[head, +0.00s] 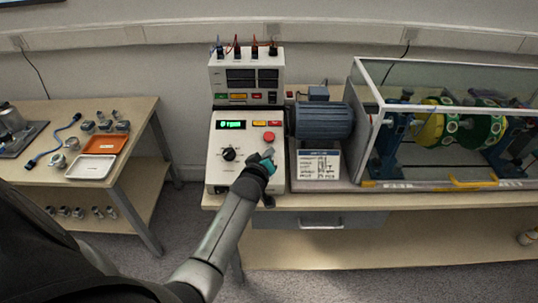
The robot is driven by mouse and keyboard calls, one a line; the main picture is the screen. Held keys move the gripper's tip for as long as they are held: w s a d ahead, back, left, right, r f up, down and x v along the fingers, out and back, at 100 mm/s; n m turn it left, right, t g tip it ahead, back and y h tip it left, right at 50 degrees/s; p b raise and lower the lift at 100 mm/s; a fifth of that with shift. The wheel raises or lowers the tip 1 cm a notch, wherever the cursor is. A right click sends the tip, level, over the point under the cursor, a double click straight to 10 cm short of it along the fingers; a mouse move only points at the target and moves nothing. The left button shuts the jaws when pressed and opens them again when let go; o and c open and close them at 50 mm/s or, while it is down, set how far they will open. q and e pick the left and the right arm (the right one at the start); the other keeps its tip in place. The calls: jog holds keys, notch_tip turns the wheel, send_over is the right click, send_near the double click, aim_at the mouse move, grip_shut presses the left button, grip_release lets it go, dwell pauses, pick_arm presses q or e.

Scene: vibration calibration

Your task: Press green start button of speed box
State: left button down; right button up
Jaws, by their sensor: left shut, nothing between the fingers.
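The speed box (221,172) is a cream control box on the bench, with a lit green display (231,125), a black knob (229,154) and a red round button (268,137). Small yellow and red labels sit near its top right. My left gripper (268,153) is shut and empty, at the right part of the box's front panel, just below the red button. I cannot tell whether its tips touch the panel. No green start button shows; the gripper and wrist cover that part of the panel. My right gripper is not in view.
A measuring unit (246,77) with plugged cables stands behind the box. A blue motor (324,121) and a glass-walled guard (455,80) over green-yellow discs stand to the right. A side table (118,110) at left holds an orange tray (106,144), a white tray (91,167) and metal parts.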

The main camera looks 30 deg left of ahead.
pick_arm(q)
jog(key=shift+f, duration=0.1)
dwell(0.4)
jog(key=shift+w+a+f+b, duration=0.1)
jog(key=shift+w+f+b, duration=0.1)
jog(key=shift+f+b, duration=0.1)
jog(key=shift+w+a+f+b, duration=0.1)
jog(key=shift+f+b, duration=0.25)
dwell(0.6)
jog(key=shift+r, duration=0.1)
dwell(0.3)
jog(key=shift+s+d+r+p, duration=0.25)
jog(key=shift+r+p, duration=0.35)
jog(key=shift+p, duration=0.4)
jog(key=r+p, duration=0.1)
jog(key=p, duration=0.1)
jog(key=s+r+p, duration=0.1)
jog(key=r+p, duration=0.1)
jog(key=s+d+r+p, duration=0.1)
jog(key=shift+r+p, duration=0.3)
jog(key=shift+p, duration=0.1)
